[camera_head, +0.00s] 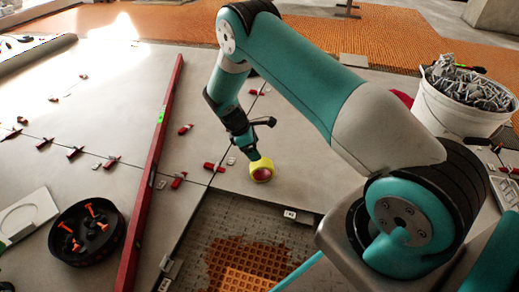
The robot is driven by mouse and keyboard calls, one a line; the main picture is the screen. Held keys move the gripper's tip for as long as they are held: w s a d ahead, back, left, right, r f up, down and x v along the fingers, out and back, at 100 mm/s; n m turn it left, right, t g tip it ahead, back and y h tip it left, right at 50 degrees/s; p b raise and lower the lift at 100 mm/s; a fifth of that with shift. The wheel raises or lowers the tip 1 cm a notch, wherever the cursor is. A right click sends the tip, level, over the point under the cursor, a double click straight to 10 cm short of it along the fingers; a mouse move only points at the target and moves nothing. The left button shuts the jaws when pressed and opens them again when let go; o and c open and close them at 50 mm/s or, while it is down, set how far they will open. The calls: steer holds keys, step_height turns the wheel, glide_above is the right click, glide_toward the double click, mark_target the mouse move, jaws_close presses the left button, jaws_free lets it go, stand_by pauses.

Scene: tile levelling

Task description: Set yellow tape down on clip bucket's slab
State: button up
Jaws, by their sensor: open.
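The yellow tape (262,176), a small rounded yellow body with a dark red face, is on a grey slab (300,180), just above the corner of the open recess. My gripper (256,158) points down right at its top; the jaws are open, and the small view does not show whether they touch it. The white clip bucket (440,108), heaped with grey clips, stands at the upper right. My arm hides much of the floor between the tape and the bucket, so I cannot see the whole slab surface joining them.
A long red level (150,180) lies across the slabs on the left. A black bowl (88,255) holds orange pieces. Red wedges (178,180) and clips sit along the joints. An open recess (225,215) with orange-brown mesh lies below the tape.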

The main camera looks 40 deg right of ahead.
steer(key=s+a+r+m+t+y, duration=0.1)
steer(key=s+a+r, duration=0.1)
steer(key=a+r, duration=0.45)
steer(key=s+a+r+m+y, duration=0.1)
steer(key=s+a+r+y, duration=0.15)
steer(key=r, duration=0.75)
steer(key=s+a+r+m+t+y, duration=0.1)
steer(key=s+a+r, duration=0.2)
steer(key=a+r, duration=0.35)
steer(key=s+a+r+y, duration=0.1)
steer(key=s+a+r, duration=0.1)
steer(key=s+r, duration=0.2)
steer(key=s+a+r+m+y, duration=0.1)
steer(key=s+r, duration=0.3)
steer(key=s, duration=0.6)
steer(key=s+a+r+m+y, duration=0.1)
steer(key=s+a+r+y, duration=0.1)
steer(key=s, duration=0.6)
step_height(320, 180, up, 3)
steer(key=shift+a+f, duration=0.15)
steer(key=shift+a, duration=0.3)
step_height(320, 180, up, 54)
steer(key=p, duration=5.4)
steer(key=shift+p, duration=0.3)
